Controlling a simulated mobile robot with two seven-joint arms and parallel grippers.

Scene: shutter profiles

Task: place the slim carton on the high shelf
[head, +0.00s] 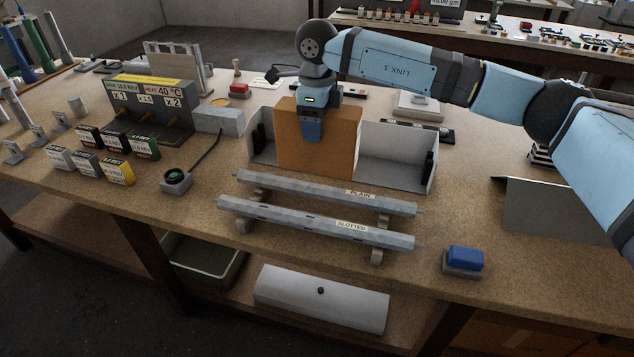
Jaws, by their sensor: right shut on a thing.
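The slim carton, a plain orange-brown box (343,143), stands upright over the middle of a low white-walled holder (390,157) on the workbench. My right gripper (311,132) reaches in from the right and is shut on the carton at its upper edge, with one finger down its front face. The carton hides the middle of the holder. I cannot tell whether its bottom touches the holder. No high shelf can be clearly made out in this view. My left gripper is not in view.
Two grey profiles marked PLAIN (325,190) and SLOTTED (300,220) lie on supports in front. A blue block (465,259) sits at front right. Small boxes (117,172) and a grey labelled fixture (150,110) stand left. A grey bin (205,262) is below the bench.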

